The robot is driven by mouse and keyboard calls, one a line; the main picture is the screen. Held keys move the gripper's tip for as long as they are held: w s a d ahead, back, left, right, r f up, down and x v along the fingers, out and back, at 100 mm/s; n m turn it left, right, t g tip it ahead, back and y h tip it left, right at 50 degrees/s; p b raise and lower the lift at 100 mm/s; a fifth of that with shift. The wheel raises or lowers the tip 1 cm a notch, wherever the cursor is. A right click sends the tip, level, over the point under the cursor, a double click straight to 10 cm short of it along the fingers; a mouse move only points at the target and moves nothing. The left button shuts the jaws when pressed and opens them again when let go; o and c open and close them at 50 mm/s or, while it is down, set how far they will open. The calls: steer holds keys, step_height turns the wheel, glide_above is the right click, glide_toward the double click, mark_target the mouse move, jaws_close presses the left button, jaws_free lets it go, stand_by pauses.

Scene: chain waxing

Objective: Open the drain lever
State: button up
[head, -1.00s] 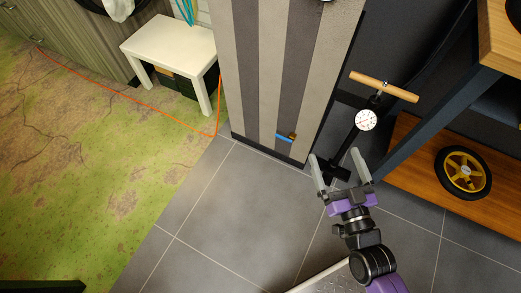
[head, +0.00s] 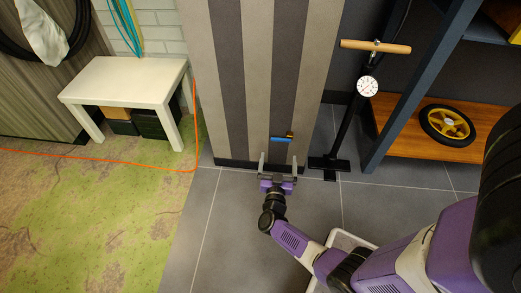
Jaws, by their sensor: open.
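The drain lever (head: 281,139) is a small blue handle with a brass-coloured fitting at its right end. It sticks out low on the striped column (head: 228,70) and lies roughly level. My gripper (head: 278,158) is open, with its two grey fingers pointing at the column just below the lever. The lever appears above and between the fingertips in the picture. I see no contact, and the depth gap is hard to judge.
A floor pump (head: 368,87) with a wooden handle stands right of the column. A shelf (head: 420,145) with a yellow wheel (head: 447,125) is farther right. A white table (head: 125,80) and an orange cable (head: 100,158) are at left. Tiled floor (head: 215,235) is clear in front.

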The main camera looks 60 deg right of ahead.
mark_target(281, 140)
steer(key=b+x, duration=0.3)
steer(key=x, duration=0.3)
steer(key=shift+s+d+r+b, duration=0.1)
steer(key=shift+d+r+b, duration=0.1)
steer(key=shift+d+b, duration=0.1)
steer(key=shift+w+d+r, duration=0.2)
steer(key=shift+w+d, duration=0.05)
steer(key=shift+d, duration=0.45)
steer(key=c, duration=2.1)
